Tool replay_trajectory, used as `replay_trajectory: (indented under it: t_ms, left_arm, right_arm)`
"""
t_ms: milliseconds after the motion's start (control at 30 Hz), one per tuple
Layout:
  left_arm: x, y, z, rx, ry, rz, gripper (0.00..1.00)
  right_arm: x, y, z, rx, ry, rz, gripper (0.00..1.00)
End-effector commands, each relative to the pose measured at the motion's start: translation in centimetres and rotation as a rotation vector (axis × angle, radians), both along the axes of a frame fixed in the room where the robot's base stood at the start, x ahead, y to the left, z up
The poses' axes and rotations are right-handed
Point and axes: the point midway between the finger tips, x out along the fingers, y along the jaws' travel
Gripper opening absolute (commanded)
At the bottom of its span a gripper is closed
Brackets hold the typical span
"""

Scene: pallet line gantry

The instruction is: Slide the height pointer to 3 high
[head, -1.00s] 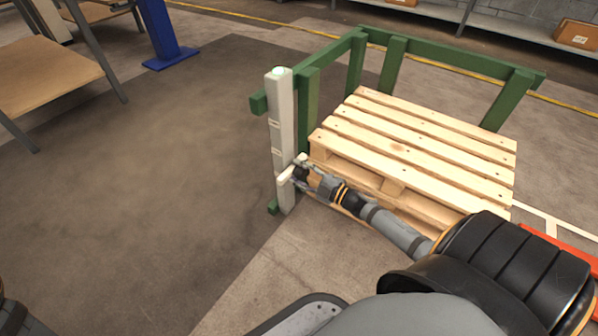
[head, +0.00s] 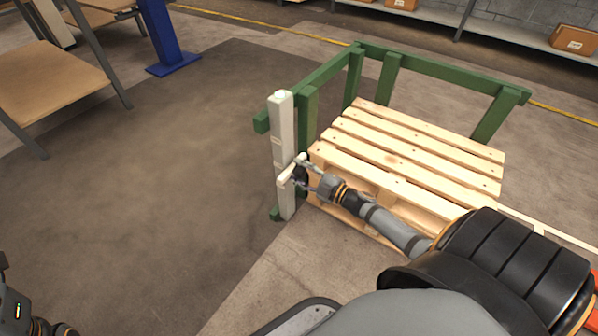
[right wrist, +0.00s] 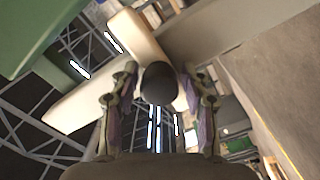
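A white upright post (head: 282,130) with faint marks stands at the left end of a green frame. The white pointer (head: 286,174) sits on its lower half. My right gripper (head: 302,174) is at the pointer, on the post's right side, with its fingers spread. In the right wrist view a dark round knob (right wrist: 158,83) on a pale bar (right wrist: 85,97) lies between the fingers of my right gripper (right wrist: 160,80). Narrow gaps seem to show on both sides, so contact is not clear. Part of my left arm shows at the bottom left; its gripper is not visible.
A wooden-topped table (head: 45,80) and a blue post (head: 160,35) stand at the left. The floor left of the white post is clear.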

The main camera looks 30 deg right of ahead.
Motion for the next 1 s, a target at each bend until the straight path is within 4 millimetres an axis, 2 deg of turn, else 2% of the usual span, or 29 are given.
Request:
replay_trajectory:
  t_ms: [333, 433, 800, 1000]
  left_arm:
    - [0.0, 0.0, 0.0, -0.001, -0.001, 0.0, 0.72]
    - [0.0, 0.0, 0.0, -0.001, -0.001, 0.0, 0.72]
    - [0.0, 0.0, 0.0, -0.001, 0.0, 0.0, 0.72]
    - [0.0, 0.0, 0.0, -0.001, 0.0, 0.0, 0.72]
  right_arm:
    - [-0.1, 0.0, 0.0, -0.007, -0.002, 0.002, 0.56]
    - [-0.8, -0.3, -0.1, -0.008, -0.001, 0.003, 0.56]
    - [-8.2, -3.2, -0.2, -0.009, 0.004, 0.006, 0.56]
    - [-10.7, -4.3, -0.1, -0.008, 0.0, 0.004, 0.56]
